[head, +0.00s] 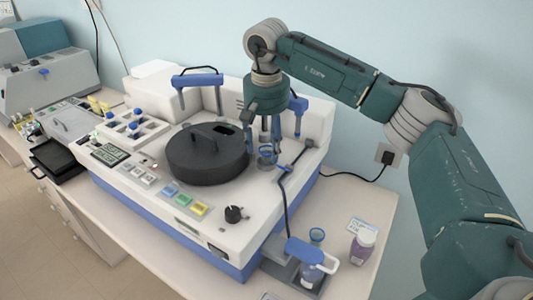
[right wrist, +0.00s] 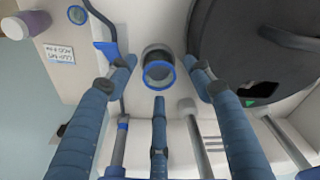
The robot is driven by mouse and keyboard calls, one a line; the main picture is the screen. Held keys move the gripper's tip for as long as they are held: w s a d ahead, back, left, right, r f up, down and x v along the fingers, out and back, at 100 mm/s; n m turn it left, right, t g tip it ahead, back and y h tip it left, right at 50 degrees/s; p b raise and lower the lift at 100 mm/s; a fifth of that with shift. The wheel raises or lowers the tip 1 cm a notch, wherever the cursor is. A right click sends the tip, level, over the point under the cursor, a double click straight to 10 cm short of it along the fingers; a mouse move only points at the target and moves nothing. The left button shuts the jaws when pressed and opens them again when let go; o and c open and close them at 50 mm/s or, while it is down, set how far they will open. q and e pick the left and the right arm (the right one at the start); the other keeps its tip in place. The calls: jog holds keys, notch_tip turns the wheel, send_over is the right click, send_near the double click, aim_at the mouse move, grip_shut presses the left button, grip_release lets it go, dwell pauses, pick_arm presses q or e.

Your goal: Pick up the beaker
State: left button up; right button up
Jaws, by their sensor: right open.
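A small clear beaker with a blue rim (head: 267,155) stands on the white staining machine, right of the black round lid. In the right wrist view the beaker (right wrist: 158,74) appears as a blue ring between my fingers. My right gripper (head: 264,142) points down over the beaker, its fingers spread. In the right wrist view the right gripper (right wrist: 161,70) is open, with fingers on both sides of the beaker and a gap on each side. I cannot tell how far the fingertips reach down beside it. My left gripper is not in view.
The black round lid (head: 205,156) is close beside the gripper. A blue-headed arm (head: 305,248) reaches over a bottle at the machine's front right. Another blue-rimmed vessel (head: 316,236) and a purple jar (head: 362,246) stand on the table. A wall is behind.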

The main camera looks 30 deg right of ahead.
jog(key=shift+d+f, duration=0.1)
jog(key=shift+f, duration=0.85)
jog(key=shift+w+f, duration=0.1)
jog(key=shift+f, duration=0.15)
jog(key=c, duration=1.1)
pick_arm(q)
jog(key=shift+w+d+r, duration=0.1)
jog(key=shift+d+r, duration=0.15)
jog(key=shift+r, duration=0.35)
pick_arm(e)
jog(key=shift+o, duration=0.2)
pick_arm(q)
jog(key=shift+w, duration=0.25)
pick_arm(e)
jog(key=shift+r, duration=0.1)
